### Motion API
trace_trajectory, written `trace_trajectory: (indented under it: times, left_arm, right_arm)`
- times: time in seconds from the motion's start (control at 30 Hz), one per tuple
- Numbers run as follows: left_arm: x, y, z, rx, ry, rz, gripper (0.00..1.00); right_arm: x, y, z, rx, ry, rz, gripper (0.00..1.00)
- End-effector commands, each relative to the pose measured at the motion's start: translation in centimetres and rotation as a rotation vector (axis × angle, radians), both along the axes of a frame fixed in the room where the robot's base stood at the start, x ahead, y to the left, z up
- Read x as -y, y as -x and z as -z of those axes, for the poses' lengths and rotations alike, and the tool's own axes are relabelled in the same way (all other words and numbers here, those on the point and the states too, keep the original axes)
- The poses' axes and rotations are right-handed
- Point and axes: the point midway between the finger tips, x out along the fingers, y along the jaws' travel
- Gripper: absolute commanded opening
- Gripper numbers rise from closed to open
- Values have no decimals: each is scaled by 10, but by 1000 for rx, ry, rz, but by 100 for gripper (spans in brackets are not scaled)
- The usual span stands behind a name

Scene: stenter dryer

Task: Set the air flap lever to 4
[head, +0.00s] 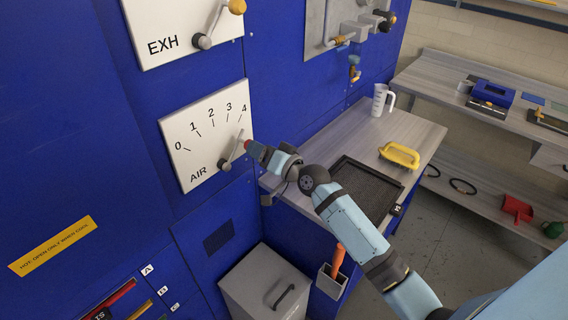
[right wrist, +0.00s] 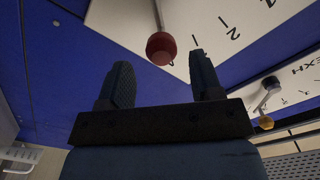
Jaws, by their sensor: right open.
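The AIR panel (head: 185,160) is a white plate on the blue machine wall, marked 0 to 4. Its grey lever (head: 234,149) points up and right, on the 4 side of the scale; I cannot tell exactly how it lines up with the 4 mark. The lever's red knob (head: 247,145) also shows in the right wrist view (right wrist: 161,48). My right gripper (head: 256,150) is right at the knob. In the right wrist view its jaws (right wrist: 162,76) are open, with the knob between and just beyond the fingertips. My left gripper is out of view.
The EXH panel (head: 171,22) with its own yellow-knobbed lever (head: 237,7) is above. A grey bin (head: 262,280) stands below.

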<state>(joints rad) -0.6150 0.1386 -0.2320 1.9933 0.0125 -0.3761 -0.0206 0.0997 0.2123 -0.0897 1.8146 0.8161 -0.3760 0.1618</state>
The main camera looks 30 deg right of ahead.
Motion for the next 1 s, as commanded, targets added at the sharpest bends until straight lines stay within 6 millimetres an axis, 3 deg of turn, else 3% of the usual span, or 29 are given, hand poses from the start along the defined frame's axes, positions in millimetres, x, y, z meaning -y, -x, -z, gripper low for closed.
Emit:
trace_trajectory:
  times: [0.2,0.4,0.6,1.0]
  left_arm:
    - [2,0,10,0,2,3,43]
    - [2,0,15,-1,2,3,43]
    - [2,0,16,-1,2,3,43]
    - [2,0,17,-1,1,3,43]
  right_arm:
    - [18,50,3,-1,4,-1,59]
    - [30,81,2,-1,1,0,59]
    - [34,94,0,-1,0,-1,59]
    - [35,94,0,0,-1,0,59]
